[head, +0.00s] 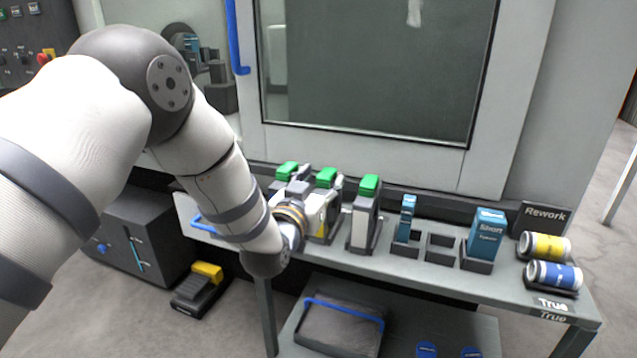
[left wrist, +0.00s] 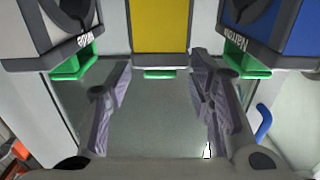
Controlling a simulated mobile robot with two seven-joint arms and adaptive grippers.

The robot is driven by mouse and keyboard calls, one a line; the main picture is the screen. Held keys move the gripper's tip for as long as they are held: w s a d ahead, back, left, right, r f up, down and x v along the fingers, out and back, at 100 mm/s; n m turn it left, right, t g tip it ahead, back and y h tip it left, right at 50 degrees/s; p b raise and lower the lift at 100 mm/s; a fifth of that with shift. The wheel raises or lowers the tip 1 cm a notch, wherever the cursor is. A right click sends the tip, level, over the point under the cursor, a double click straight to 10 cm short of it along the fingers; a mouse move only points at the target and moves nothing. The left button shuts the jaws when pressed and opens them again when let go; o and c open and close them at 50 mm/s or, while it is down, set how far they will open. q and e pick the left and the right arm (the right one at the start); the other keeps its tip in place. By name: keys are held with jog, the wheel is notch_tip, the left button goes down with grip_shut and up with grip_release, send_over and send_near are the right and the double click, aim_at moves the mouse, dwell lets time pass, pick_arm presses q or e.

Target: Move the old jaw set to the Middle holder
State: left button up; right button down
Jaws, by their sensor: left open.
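My left gripper (head: 300,182) is at the left part of the bench, by the green-topped units, and partly hidden behind my wrist. In the left wrist view its two fingers (left wrist: 160,95) are spread with nothing between them. A yellow-faced block (left wrist: 160,25) lies beyond the fingertips, centred on the gap. The middle one of three holders (head: 440,250) in the head view looks empty. I cannot tell which piece is the old jaw set. My right gripper is not in view.
The left holder has a small blue piece (head: 408,215), the right one a blue Short block (head: 487,230). Yellow (head: 545,246) and blue (head: 554,275) cylinders lie at the right end by the Rework sign (head: 543,217). The machine window (head: 370,75) stands behind the bench.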

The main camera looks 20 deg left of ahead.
pick_arm(q)
jog(key=s, duration=1.2)
jog(key=shift+a, duration=0.25)
jog(key=shift+r, duration=0.2)
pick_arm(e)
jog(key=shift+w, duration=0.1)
pick_arm(q)
notch_tip(320, 180, up, 7)
jog(key=p, duration=0.3)
jog(key=shift+f+p, duration=0.15)
jog(key=shift+p, duration=0.25)
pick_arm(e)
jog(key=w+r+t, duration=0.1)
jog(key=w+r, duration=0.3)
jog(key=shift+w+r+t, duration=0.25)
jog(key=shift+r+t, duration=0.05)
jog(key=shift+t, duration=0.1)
pick_arm(q)
jog(key=shift+w, duration=0.1)
